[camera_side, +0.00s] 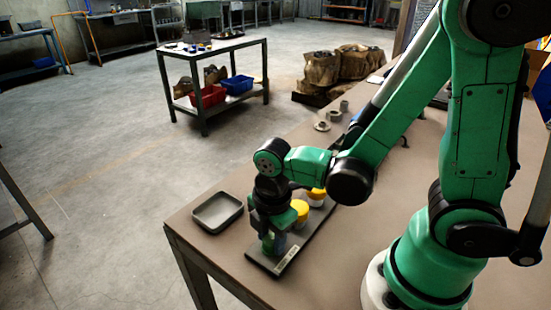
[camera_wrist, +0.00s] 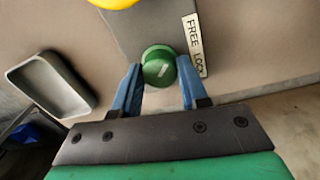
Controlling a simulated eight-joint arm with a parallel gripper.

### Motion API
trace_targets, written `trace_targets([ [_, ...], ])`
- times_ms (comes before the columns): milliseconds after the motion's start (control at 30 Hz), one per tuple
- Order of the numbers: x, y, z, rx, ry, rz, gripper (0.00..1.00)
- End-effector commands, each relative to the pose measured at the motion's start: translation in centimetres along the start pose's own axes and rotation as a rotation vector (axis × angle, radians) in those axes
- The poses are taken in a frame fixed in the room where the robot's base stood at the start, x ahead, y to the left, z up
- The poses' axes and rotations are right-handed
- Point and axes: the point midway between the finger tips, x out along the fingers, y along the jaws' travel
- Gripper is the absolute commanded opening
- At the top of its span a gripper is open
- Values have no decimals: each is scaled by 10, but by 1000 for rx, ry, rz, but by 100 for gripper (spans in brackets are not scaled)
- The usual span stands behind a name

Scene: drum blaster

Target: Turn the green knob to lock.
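A small gap shows at the right finger; I cannot tell whether the left finger touches. In the side view my gripper (camera_side: 271,238) is low over the panel's near end and mostly hides the knob.
Yellow-topped knobs (camera_side: 300,209) stand further along the panel, close to my gripper. A grey tray (camera_side: 217,212) lies to the left near the table edge. Small metal parts (camera_side: 322,126) sit further back. The tabletop (camera_side: 340,240) right of the panel is clear.

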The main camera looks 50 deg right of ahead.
Motion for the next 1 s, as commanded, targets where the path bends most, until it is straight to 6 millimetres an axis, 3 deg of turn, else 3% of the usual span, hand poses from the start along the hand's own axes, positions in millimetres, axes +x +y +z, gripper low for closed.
trace_targets([
  [467, 0, 0, 0, 67, -2, -1, 0],
  [1000, 0, 0, 0, 516, -19, -1, 0],
])
